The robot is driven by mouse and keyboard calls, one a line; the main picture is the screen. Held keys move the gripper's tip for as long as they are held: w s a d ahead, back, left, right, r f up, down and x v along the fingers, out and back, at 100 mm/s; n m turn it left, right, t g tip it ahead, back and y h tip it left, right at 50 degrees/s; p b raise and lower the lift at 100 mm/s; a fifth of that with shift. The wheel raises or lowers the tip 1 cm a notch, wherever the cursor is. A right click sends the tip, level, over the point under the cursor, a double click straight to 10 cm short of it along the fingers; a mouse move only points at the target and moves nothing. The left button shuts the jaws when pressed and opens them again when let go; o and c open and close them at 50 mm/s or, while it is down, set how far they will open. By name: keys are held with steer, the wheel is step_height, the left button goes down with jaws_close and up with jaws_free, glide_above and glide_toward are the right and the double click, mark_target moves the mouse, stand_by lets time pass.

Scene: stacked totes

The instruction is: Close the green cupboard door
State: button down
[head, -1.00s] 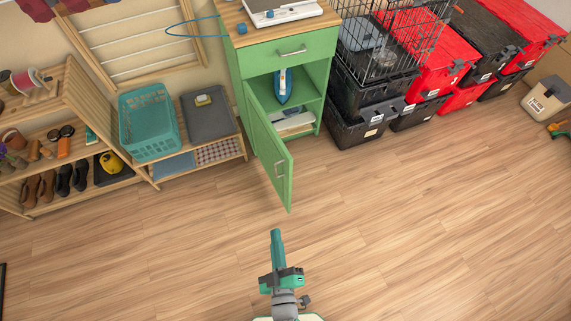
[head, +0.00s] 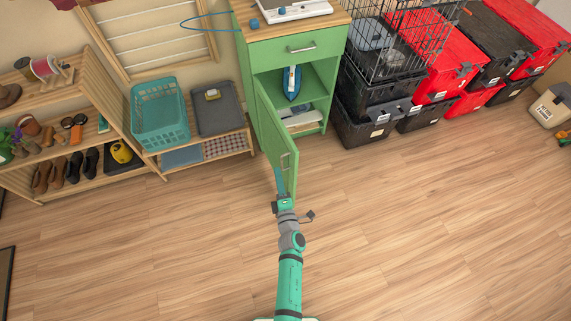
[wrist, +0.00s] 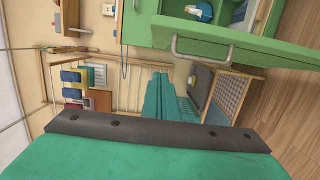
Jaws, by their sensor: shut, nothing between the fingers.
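The green cupboard door (head: 276,140) stands ajar, hinged on its left side and swung out toward me. Its metal handle (head: 285,161) is on the outer face, near the free edge. In the wrist view the door (wrist: 235,42) crosses the upper right, with the handle (wrist: 200,52) below it. My gripper (head: 279,178) is shut and empty, on the outer, left side of the door near the handle and free edge. I cannot tell whether it touches the door. The green cupboard (head: 299,49) shows an iron (head: 292,83) on its inner shelf.
A low wooden rack left of the cupboard holds a teal basket (head: 160,115) and a grey bin (head: 217,110). A shoe shelf (head: 60,195) stands farther left. Black and red totes (head: 364,130) are stacked to the right. The wooden floor (head: 420,230) in front is clear.

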mark_target(286, 154)
steer(key=w, duration=0.3)
steer(key=w+d, duration=0.1)
steer(key=w, duration=0.3)
steer(key=w+d, duration=0.1)
steer(key=w, duration=0.2)
steer(key=shift+w, duration=0.25)
steer(key=shift+w+d, duration=0.1)
steer(key=shift+d, duration=0.4)
